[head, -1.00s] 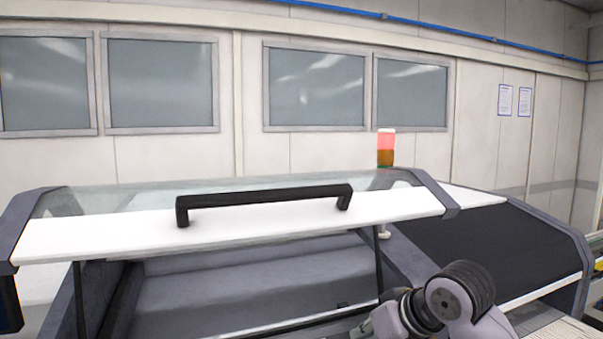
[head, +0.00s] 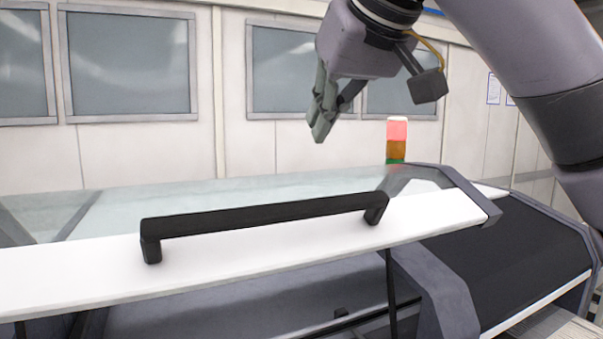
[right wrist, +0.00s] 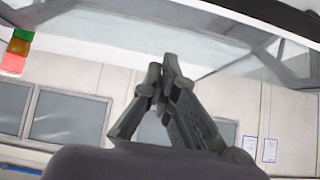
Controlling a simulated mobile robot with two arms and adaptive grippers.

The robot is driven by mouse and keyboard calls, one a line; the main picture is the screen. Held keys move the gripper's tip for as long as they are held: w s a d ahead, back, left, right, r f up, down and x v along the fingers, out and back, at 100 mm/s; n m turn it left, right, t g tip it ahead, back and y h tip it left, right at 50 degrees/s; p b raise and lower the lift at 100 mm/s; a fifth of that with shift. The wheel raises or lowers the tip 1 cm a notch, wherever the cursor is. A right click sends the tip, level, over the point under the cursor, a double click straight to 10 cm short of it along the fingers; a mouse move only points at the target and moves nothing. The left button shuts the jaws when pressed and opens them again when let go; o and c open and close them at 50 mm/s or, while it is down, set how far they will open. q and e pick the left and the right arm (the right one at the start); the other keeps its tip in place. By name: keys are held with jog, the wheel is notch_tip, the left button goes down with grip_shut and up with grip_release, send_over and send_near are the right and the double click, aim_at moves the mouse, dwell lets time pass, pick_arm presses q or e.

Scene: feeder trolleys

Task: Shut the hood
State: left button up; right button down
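The hood (head: 300,250) has a white front edge and a glass top. It is raised, with an open gap beneath its front edge and thin dark struts under it. Its black bar handle (head: 265,216) runs along the white front panel. My right gripper (head: 319,138) is above the hood, pointing down, apart from the handle and the glass. In the right wrist view its fingertips (right wrist: 162,72) come together with nothing seen between them; the hood's glass (right wrist: 190,48) shows there too. My left gripper is not in view.
A red, orange and green signal light (head: 397,140) stands behind the hood; it also shows in the right wrist view (right wrist: 16,50). A dark sloped cover (head: 520,250) lies to the right. The wall with windows (head: 130,65) is behind.

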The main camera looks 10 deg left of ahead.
aim_at(319, 232)
jog(key=shift+s+d+f+p, duration=0.1)
jog(key=shift+d+f+p, duration=0.1)
jog(key=shift+f+p, duration=0.25)
jog(key=shift+s+d+f+p, duration=0.1)
jog(key=shift+d+f+p, duration=0.05)
jog(key=shift+f+p, duration=0.3)
jog(key=x, duration=0.2)
jog(key=p+x, duration=0.1)
jog(key=x, duration=0.1)
jog(key=p+x, duration=0.1)
jog(key=x, duration=0.2)
jog(key=shift+w+a+r, duration=0.15)
jog(key=shift+a+r, duration=0.1)
jog(key=shift+r, duration=0.15)
jog(key=shift+s+d+f+p, duration=0.3)
jog(key=shift+s+f, duration=0.1)
jog(key=shift+f, duration=0.2)
jog(key=shift+s+d+f, duration=0.1)
jog(key=shift+s+d, duration=0.6)
jog(key=shift+s, duration=0.25)
jog(key=shift+s+d+f+p, duration=0.1)
jog(key=shift+s+d+p, duration=0.1)
jog(key=shift+s+p, duration=0.1)
jog(key=shift+f, duration=0.2)
jog(key=shift+w+a, duration=0.2)
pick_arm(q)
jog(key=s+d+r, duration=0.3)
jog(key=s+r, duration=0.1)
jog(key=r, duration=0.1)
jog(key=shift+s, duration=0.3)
